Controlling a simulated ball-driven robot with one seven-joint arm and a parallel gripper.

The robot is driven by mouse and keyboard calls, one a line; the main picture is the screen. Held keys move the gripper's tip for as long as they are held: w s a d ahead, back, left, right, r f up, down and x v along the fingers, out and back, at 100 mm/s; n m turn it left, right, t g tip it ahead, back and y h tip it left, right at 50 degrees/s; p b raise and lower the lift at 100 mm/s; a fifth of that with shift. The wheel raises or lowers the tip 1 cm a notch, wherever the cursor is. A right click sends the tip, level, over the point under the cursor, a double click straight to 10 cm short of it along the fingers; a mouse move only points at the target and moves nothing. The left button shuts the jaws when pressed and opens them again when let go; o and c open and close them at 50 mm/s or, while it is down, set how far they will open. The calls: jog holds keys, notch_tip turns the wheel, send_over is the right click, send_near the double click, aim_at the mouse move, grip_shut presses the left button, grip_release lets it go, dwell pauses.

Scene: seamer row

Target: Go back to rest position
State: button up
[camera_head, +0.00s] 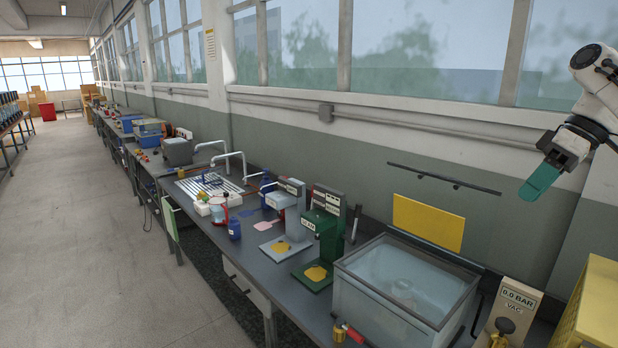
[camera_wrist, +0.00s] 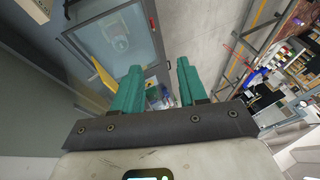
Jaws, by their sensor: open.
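My gripper (camera_head: 541,181) is raised at the upper right in the head view, in front of the wall and above the bench. Its teal fingers point down and to the left. In the wrist view my gripper (camera_wrist: 157,88) shows two teal fingers spread apart with an empty gap between them. Nothing is held, and the fingers touch nothing that I can see.
Below stands a clear water tank (camera_head: 400,290) on the long grey bench (camera_head: 255,262). Green and grey seamers (camera_head: 325,238) stand further left. The aisle floor (camera_head: 90,220) is clear.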

jog(key=w+a+f+g, duration=0.1)
jog(key=a+f, duration=0.5)
jog(key=f, duration=0.5)
jog(key=w+a+f+g, duration=0.1)
jog(key=w+a+f, duration=0.1)
jog(key=a+f, duration=0.65)
jog(key=s+a+f+b, duration=0.1)
jog(key=s+a+f, duration=0.2)
jog(key=f, duration=0.4)
jog(key=s+a+f+m, duration=0.1)
jog(key=s+a+f, duration=0.2)
jog(key=f, duration=0.5)
jog(key=s+a+f+b, duration=0.1)
jog(key=s+a+f, duration=0.2)
jog(key=f, duration=0.4)
jog(key=s+f+m+t+h, duration=0.1)
jog(key=s+f+m, duration=0.1)
jog(key=s+f, duration=0.45)
jog(key=s+f+m+h, duration=0.1)
jog(key=s+f, duration=0.2)
jog(key=s, duration=0.7)
jog(key=s+d+m+h, duration=0.1)
jog(key=s+d+h, duration=0.1)
jog(key=s, duration=0.8)
jog(key=s+d+m+h+b, duration=0.1)
jog(key=s+d, duration=0.3)
jog(key=s, duration=0.5)
jog(key=shift+s+d+r+m+t+h+b, duration=0.2)
jog(key=shift+s+r+m+t+h+b, duration=0.15)
jog(key=shift+m, duration=0.45)
